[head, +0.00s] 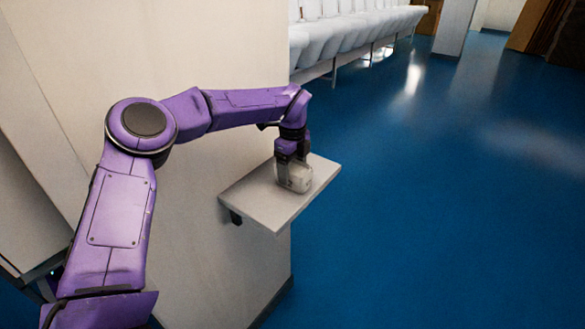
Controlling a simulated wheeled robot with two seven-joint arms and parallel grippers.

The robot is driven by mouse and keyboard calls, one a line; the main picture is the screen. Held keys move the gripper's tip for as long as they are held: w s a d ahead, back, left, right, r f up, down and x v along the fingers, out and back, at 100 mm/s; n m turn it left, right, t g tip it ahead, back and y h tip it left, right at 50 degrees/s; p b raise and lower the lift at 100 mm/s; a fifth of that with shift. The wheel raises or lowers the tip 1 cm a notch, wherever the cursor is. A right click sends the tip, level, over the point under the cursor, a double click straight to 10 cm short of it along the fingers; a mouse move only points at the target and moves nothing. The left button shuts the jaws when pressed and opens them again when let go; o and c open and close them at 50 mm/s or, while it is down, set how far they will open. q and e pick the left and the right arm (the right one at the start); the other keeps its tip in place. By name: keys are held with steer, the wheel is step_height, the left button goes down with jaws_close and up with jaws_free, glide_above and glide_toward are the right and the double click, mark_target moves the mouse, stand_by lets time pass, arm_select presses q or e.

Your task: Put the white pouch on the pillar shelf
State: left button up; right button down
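The white pouch (298,178) is at the far half of the pillar shelf (262,202), a light board fixed to the side of the pale pillar (235,75). It appears to rest on the board. My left gripper (291,160) points down from above, with its fingers at the top of the pouch. The fingers partly cover the pouch, and I cannot tell whether they grip it or stand open around it. My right gripper is not in the head view.
The pillar's wide face stands close behind my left arm. A row of white toilets (345,30) runs along the back. The blue floor (440,200) to the right of the shelf is clear. Another pillar (455,22) stands far back.

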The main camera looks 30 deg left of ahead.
mark_target(292, 166)
arm_select(q)
steer(key=shift+o, duration=0.9)
steer(key=shift+r, duration=0.15)
step_height(292, 166, up, 12)
steer(key=b, duration=0.1)
steer(key=shift+w, duration=0.1)
